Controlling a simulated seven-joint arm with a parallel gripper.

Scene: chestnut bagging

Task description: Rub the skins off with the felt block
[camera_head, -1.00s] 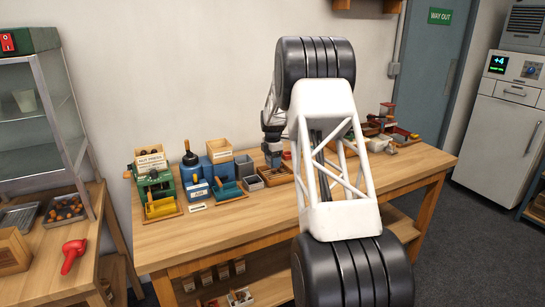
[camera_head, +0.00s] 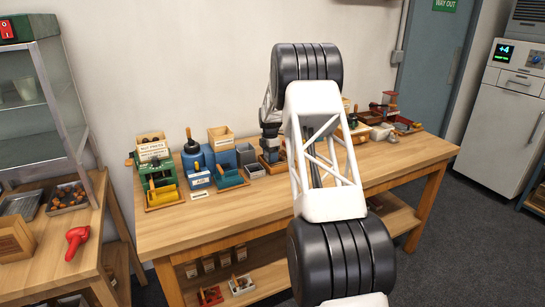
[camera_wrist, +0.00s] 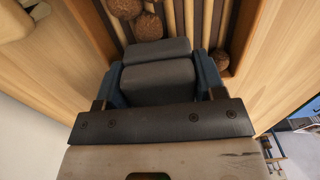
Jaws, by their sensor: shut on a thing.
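In the wrist view my gripper (camera_wrist: 157,88) has its blue fingers on both sides of a grey block (camera_wrist: 157,75), which looks like the felt block, and is shut on it. The block is over a slatted wooden tray (camera_wrist: 247,35). Round brown chestnuts (camera_wrist: 145,27) lie on the slats at the block's far side, and one small brown piece (camera_wrist: 221,59) lies to its right. Whether the block touches a chestnut under it is hidden. In the head view my gripper (camera_head: 270,154) is low at the back of the bench, partly behind my arm.
The wooden bench (camera_head: 215,215) has a clear front. A green nut press (camera_head: 152,155), a blue container (camera_head: 222,152) and a small grey bin (camera_head: 250,162) stand left of my gripper. Several small items (camera_head: 385,125) stand at the right. A side table holds a red tool (camera_head: 76,240).

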